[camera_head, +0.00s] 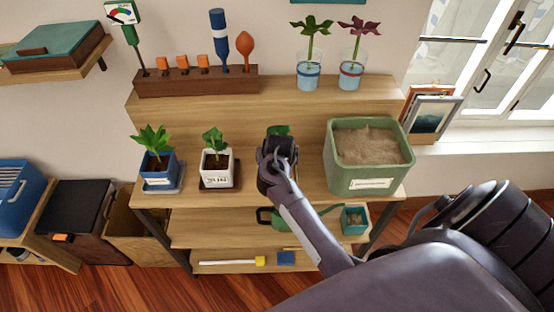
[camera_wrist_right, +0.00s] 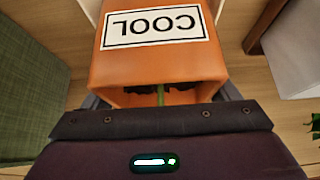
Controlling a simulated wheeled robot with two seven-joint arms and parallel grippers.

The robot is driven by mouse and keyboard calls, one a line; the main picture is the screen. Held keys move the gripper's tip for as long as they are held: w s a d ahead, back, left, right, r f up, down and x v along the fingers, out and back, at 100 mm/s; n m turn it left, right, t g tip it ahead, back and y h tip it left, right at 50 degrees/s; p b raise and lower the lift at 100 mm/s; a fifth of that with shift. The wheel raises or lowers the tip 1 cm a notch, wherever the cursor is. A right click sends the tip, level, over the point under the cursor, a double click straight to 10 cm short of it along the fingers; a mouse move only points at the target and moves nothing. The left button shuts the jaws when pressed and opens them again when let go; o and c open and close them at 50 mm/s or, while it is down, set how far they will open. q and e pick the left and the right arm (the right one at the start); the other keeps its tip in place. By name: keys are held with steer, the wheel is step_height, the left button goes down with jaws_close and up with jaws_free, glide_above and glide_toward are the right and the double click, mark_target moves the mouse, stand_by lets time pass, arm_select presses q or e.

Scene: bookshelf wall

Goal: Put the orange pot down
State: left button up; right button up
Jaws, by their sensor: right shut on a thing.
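My right gripper (camera_head: 277,152) is shut on the orange pot (camera_wrist_right: 160,70), which fills the middle of the right wrist view. The pot's white label (camera_wrist_right: 153,26) reads COOL upside down there. In the head view the gripper hides the pot, and only a green leaf (camera_head: 278,130) of its plant shows above. The gripper is over the upper wooden shelf (camera_head: 300,190), between the white pot (camera_head: 217,168) and the big green planter (camera_head: 366,155). I cannot tell whether the pot's bottom touches the shelf. My left gripper is not in view.
A blue pot (camera_head: 158,168) stands left of the white pot. The green planter also shows at the left of the right wrist view (camera_wrist_right: 30,90). A tool rack (camera_head: 195,83) and two cups with plants (camera_head: 308,73) stand on the higher shelf behind. A watering can (camera_head: 280,220) is below.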

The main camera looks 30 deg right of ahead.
steer(key=shift+f, duration=0.1)
steer(key=o, duration=1.4)
steer(key=shift+f, duration=0.1)
steer(key=shift+r, duration=0.25)
steer(key=p+v, duration=0.4)
steer(key=v, duration=0.8)
steer(key=shift+f+p, duration=0.1)
steer(key=shift+p, duration=0.2)
